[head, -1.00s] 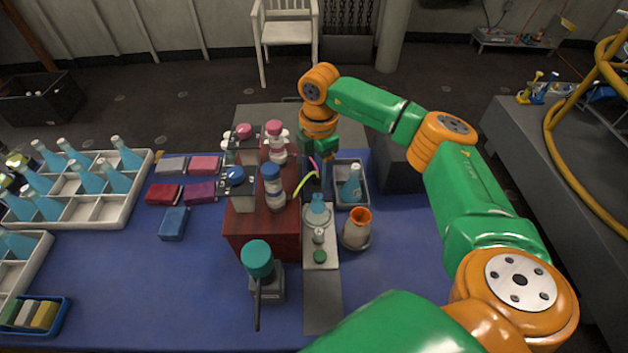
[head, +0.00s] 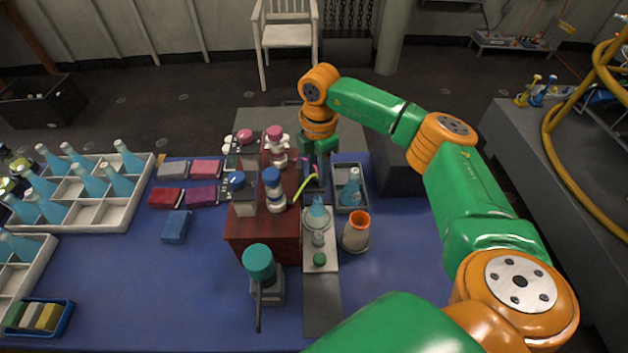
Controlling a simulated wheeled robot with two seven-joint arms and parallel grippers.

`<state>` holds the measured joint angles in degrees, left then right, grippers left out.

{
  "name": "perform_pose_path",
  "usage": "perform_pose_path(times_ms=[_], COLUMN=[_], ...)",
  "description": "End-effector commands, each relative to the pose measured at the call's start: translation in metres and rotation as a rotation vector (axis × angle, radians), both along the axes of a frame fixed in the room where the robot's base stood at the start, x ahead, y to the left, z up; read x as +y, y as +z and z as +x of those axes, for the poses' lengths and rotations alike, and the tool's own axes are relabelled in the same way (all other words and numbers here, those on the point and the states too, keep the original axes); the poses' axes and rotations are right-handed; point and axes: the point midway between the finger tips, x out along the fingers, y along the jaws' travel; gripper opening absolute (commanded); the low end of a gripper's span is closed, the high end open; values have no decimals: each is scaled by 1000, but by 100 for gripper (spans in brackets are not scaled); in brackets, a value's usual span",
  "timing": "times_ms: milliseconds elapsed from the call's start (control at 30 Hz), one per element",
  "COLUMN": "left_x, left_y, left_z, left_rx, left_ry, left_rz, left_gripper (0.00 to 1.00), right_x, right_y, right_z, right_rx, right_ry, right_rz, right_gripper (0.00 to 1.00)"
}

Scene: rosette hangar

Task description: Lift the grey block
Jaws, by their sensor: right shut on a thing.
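A grey block (head: 172,170) lies flat at the back left of the blue table, beside a pink block (head: 206,169). Dark red (head: 165,198), purple (head: 201,195) and blue (head: 175,226) blocks lie in front of it. My right gripper (head: 317,172) points down behind the bottles at the back middle, well to the right of the grey block. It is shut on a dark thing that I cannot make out. A yellow-green curved piece shows beside it. My left gripper is out of view.
A dark red box (head: 262,241) with several bottles stands between the blocks and my right gripper. A grey tray (head: 365,187) with a bottle and an orange-rimmed flask (head: 356,232) are to its right. White bottle crates (head: 113,213) stand left.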

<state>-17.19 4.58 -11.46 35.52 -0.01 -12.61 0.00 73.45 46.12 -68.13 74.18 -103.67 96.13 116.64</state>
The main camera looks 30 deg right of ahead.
Motion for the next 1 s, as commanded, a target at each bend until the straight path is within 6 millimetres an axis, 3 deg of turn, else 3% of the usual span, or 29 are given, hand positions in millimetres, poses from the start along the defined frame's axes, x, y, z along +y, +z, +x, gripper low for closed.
perform_pose_path(times_ms=[700, 867, 900, 967, 1000], left_x=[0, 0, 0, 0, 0], left_y=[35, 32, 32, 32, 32], left_z=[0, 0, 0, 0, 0], left_rx=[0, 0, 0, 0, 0], left_ry=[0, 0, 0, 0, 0], left_rz=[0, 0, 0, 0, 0], left_gripper=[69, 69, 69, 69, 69], right_x=[0, 0, 0, 0, 0], right_y=[39, 36, 36, 36, 36], right_z=[1, 0, 0, 0, 0], right_rx=[-3, -2, -2, -2, -2], right_ry=[0, 0, 0, 0, 0], right_rz=[0, 0, 0, 0, 0], right_gripper=[3, 3, 49, 65, 65])
